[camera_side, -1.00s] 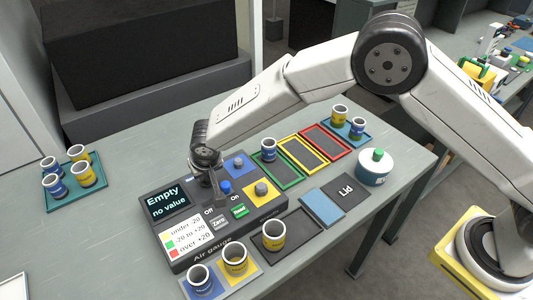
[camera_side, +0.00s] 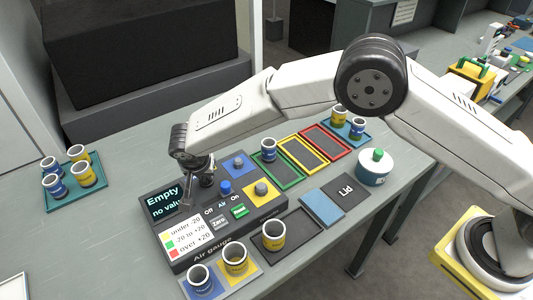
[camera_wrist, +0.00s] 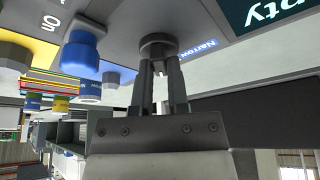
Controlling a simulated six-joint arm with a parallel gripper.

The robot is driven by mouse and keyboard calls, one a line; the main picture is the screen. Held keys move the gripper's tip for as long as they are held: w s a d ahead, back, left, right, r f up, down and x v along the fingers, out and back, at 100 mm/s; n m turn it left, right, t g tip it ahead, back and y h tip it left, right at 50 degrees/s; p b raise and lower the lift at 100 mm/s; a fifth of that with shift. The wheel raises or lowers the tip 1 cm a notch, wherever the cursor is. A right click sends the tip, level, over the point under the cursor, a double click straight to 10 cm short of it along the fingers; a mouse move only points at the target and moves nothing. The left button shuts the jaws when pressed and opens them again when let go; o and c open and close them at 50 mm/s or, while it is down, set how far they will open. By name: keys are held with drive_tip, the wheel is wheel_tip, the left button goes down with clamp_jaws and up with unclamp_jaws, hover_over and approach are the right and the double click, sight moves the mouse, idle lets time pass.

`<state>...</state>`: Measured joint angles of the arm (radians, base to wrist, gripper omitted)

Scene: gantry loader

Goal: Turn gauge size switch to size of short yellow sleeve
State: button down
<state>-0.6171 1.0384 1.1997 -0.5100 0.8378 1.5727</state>
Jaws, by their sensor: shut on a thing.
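The air gauge (camera_side: 196,259) is a dark box with a screen reading "Empty, no value". My gripper (camera_side: 188,199) is at its top by the screen. In the wrist view my gripper (camera_wrist: 163,62) is shut on a round dark switch knob (camera_wrist: 158,41), with the label "Narrow" beside it. The knob's pointing direction is hidden. Yellow sleeves stand on the dark front mat (camera_side: 273,235), on the gauge's front yellow pad (camera_side: 235,258), on the left teal tray (camera_side: 82,173) and on the right teal tray (camera_side: 340,115). I cannot tell which is short.
A blue knob (camera_side: 225,187) marked "Air" and the green and grey buttons stand close to my gripper. Blue and yellow pads with posts lie behind. The table's left part is mostly clear.

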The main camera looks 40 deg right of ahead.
idle(0.3)
drive_tip(key=c, duration=0.6)
unclamp_jaws()
drive_tip(key=v, duration=0.7)
drive_tip(key=shift+s+r, duration=0.1)
drive_tip(key=shift+r, duration=0.25)
